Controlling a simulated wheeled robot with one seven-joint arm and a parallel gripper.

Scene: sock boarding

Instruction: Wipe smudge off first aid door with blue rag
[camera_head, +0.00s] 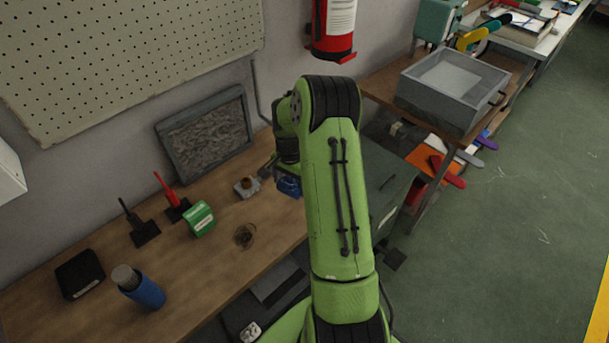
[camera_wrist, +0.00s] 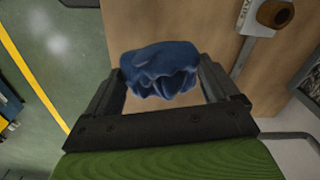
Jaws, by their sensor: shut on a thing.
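The blue rag (camera_wrist: 158,72) is bunched between the two fingers of my gripper (camera_wrist: 160,76) in the wrist view. The gripper is shut on it, over the wooden workbench. In the head view the rag (camera_head: 289,186) shows as a small blue patch beside my green arm, which hides part of the gripper. A white box (camera_head: 9,178) on the wall is cut off by the left edge of the head view; I cannot tell whether it is the first aid cabinet. No first aid door marking or smudge is visible.
The workbench (camera_head: 205,262) carries a blue bottle (camera_head: 147,293), a black box (camera_head: 80,274), a green-and-white box (camera_head: 200,219), red and black handled tools, and a brown-knobbed device (camera_head: 246,186). A framed grey panel (camera_head: 207,137) leans on the wall. Open green floor (camera_head: 500,250) lies right.

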